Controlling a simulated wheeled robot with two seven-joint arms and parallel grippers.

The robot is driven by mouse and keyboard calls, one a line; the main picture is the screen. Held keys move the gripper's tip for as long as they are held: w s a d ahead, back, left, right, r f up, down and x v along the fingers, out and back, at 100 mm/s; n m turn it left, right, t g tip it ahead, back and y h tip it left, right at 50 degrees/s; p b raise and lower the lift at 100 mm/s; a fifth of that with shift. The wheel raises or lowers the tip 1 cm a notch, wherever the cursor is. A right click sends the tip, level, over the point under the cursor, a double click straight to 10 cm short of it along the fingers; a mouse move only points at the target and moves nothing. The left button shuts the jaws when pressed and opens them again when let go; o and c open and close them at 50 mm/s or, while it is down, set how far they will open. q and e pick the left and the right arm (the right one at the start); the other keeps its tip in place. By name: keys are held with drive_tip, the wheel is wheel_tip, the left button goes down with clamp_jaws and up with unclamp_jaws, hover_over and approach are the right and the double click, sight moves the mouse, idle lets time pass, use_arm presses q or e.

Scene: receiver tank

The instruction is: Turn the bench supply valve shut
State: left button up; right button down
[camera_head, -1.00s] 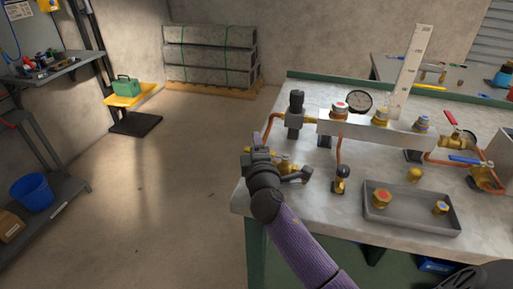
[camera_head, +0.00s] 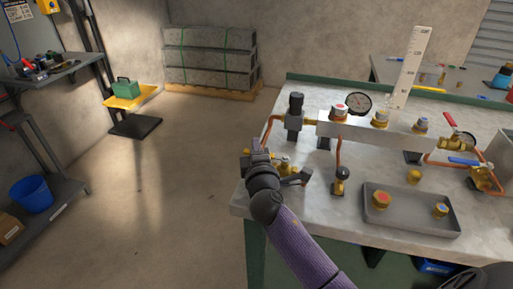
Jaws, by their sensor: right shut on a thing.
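The supply valve, a brass body (camera_head: 284,164) with a copper pipe rising from it, sits at the left front corner of the bench (camera_head: 318,203). My right gripper (camera_head: 259,154) reaches it from the front, at the end of my purple right arm, and is shut on the valve's handle. The gripper and wrist hide most of the handle, so its exact angle cannot be told. My left gripper is not in view.
A white manifold (camera_head: 377,131) with a gauge (camera_head: 358,102) stands behind, to the right. A grey tray (camera_head: 411,215) holds brass caps. Red-handled (camera_head: 451,120) and blue-handled (camera_head: 464,161) valves are at the right. The floor left of the bench is clear.

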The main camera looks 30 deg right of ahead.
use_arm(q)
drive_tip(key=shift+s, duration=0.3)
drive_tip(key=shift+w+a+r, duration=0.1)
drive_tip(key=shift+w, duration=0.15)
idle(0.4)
